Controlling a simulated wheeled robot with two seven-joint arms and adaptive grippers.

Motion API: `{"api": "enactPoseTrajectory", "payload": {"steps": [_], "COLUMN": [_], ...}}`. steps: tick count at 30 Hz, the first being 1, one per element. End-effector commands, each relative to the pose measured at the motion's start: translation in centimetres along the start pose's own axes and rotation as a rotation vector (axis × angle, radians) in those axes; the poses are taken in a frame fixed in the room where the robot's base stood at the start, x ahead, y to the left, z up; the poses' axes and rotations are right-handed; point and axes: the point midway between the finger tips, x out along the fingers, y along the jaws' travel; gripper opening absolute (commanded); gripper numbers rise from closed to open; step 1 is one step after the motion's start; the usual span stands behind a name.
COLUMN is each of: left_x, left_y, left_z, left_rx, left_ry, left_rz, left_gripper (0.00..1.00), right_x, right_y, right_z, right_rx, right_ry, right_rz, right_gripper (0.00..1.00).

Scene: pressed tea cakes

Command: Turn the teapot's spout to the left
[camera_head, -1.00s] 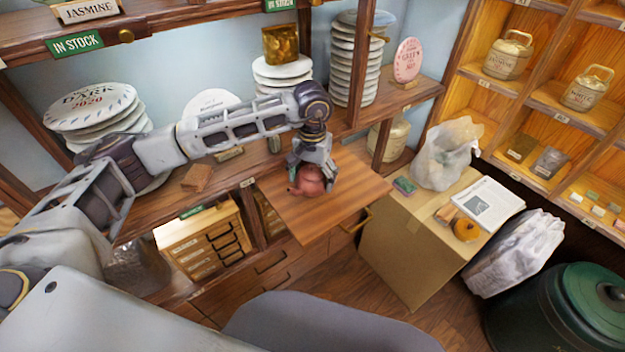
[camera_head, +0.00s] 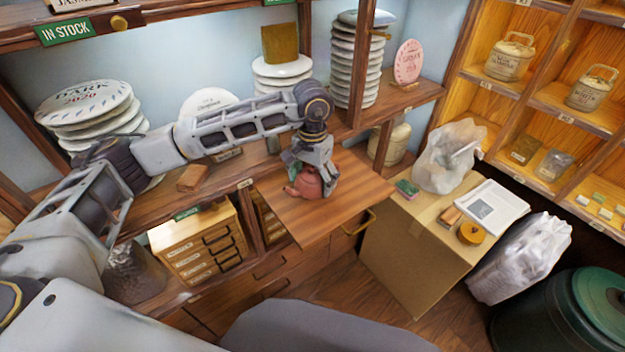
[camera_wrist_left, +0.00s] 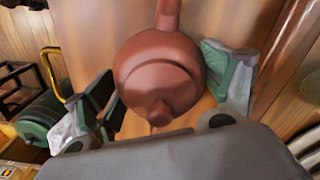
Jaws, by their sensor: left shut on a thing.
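The reddish-brown clay teapot (camera_head: 306,187) stands on a pulled-out wooden board (camera_head: 345,205) in the head view. Its spout (camera_head: 289,190) points to the left and slightly toward the near side there. My left gripper (camera_head: 314,178) is above the teapot with its fingers down around it, shut on it and hiding part of it. In the left wrist view, the teapot (camera_wrist_left: 148,75) lies between the fingers of the left gripper (camera_wrist_left: 165,90); its lid knob faces the camera and a thick stem points up. My right gripper is not in view.
A small drawer chest (camera_head: 195,245) stands left of the board. Stacked tea cakes (camera_head: 95,115) line the shelf behind. A cardboard box (camera_head: 415,255) at the right carries a plastic bag (camera_head: 447,155), a booklet (camera_head: 490,207) and a tape roll (camera_head: 471,232).

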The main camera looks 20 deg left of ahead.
Motion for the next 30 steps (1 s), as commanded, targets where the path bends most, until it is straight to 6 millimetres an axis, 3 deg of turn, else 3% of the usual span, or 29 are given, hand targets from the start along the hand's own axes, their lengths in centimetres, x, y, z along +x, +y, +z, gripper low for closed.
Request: {"api": "enactPoseTrajectory", "payload": {"steps": [5,6,9,23,30], "left_x": [-0.1,-0.1,-0.1,-0.1,-1.6], "left_y": [0.0,0.0,0.0,0.0,0.0], "left_z": [0.0,0.0,0.0,0.0,-0.1], "left_rx": [0.0,0.0,0.0,-0.001,-0.001], "left_ry": [0.001,0.001,0.001,0.0,0.002], "left_rz": [0.0,0.0,0.0,0.0,0.0], "left_gripper": [0.54,0.86,0.99,1.0,1.0], "right_x": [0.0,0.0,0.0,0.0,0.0], "right_y": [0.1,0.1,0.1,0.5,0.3], "right_z": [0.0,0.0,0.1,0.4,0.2], "right_rx": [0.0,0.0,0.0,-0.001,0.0], "right_ry": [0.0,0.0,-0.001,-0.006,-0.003], "right_rz": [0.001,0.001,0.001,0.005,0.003], "right_gripper": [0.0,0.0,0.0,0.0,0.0]}}
